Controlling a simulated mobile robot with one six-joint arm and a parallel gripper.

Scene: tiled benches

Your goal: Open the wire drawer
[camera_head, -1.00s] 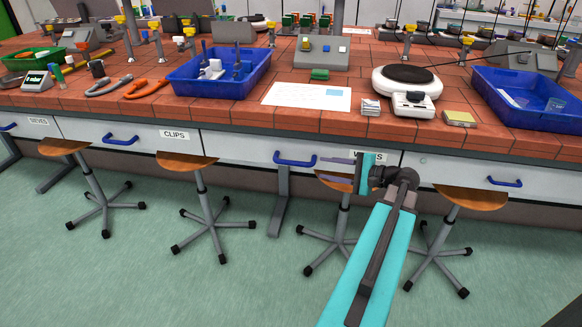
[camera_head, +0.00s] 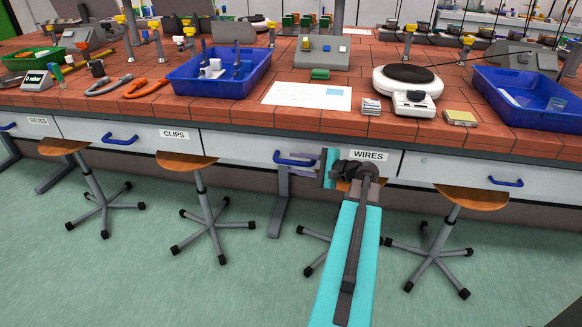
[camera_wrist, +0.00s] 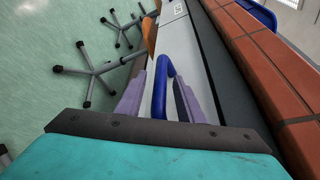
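The wire drawer (camera_head: 330,151) is a pale drawer front labelled WIRES under the tiled bench, and it looks shut flush. Its blue handle (camera_head: 292,159) is at the left part of the front. My gripper (camera_head: 288,162) is at the handle, coming from the right. In the wrist view the blue handle (camera_wrist: 161,88) lies between the two purple fingers of my gripper (camera_wrist: 160,95). The fingers are apart, with a visible gap on the drawer side, so my gripper is open around the handle.
The CLIPS drawer (camera_head: 150,138) is to the left, and another blue-handled drawer (camera_head: 480,173) is to the right. Stools with wooden seats (camera_head: 186,160) stand under the bench, one behind my arm. Green floor (camera_head: 230,290) in front is clear. A blue tray (camera_head: 222,80) stands above.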

